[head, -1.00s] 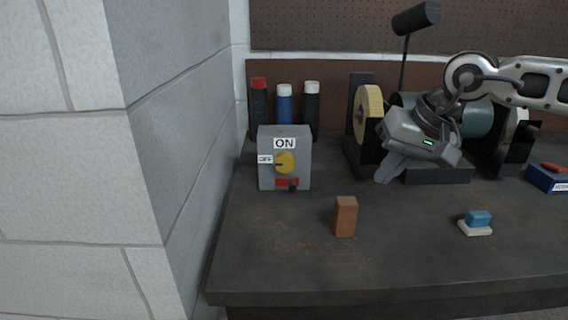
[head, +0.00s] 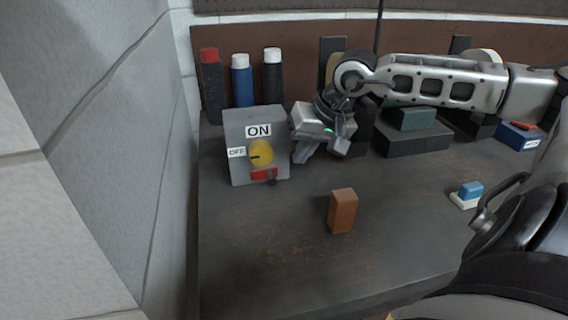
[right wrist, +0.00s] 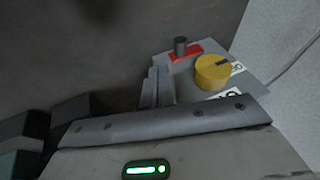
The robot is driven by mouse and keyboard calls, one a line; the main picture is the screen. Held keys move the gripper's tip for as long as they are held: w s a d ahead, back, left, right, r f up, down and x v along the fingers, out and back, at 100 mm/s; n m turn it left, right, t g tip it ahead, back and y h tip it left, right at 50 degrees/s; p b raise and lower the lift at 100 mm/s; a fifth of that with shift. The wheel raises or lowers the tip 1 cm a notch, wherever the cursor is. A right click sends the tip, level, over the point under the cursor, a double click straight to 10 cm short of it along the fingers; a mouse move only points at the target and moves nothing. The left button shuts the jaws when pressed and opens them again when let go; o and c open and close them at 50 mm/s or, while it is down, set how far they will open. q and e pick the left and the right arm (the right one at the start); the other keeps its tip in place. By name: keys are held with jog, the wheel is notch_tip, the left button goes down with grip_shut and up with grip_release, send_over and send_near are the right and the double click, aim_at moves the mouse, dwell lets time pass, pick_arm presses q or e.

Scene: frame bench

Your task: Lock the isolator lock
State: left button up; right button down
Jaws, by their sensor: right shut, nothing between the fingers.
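The isolator is a grey box (head: 237,179) on the bench, at the left in the head view. Its face carries a yellow rotary knob (head: 261,153) with a dark mark pointing left to the OFF label (head: 237,152). The ON label (head: 258,130) is above it. Below the knob is a red lock piece (head: 263,175) with a dark peg (head: 271,178). The right wrist view shows the knob (right wrist: 212,71), the red piece (right wrist: 186,53) and the peg (right wrist: 181,46). My right gripper (head: 299,159) is shut and empty, just right of the box. My left gripper is not in view.
A brown block (head: 342,211) stands on the bench in front. A blue and white piece (head: 467,194) lies farther right. Several capped bottles (head: 242,80) stand behind the box. A wall (head: 120,140) is close at the left. The bench front is mostly clear.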

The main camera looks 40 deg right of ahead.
aim_at(266, 178)
jog(key=shift+w+a+f+p, duration=0.3)
jog(key=shift+w+a+f, duration=0.1)
jog(key=shift+f, duration=0.15)
jog(key=shift+w+a+f+p, duration=0.25)
jog(key=shift+w+a+f, duration=0.1)
jog(key=shift+f, duration=0.15)
jog(key=shift+w+a+f+p, duration=0.3)
jog(key=shift+w+a+f, duration=0.05)
jog(key=shift+a+f, duration=0.4)
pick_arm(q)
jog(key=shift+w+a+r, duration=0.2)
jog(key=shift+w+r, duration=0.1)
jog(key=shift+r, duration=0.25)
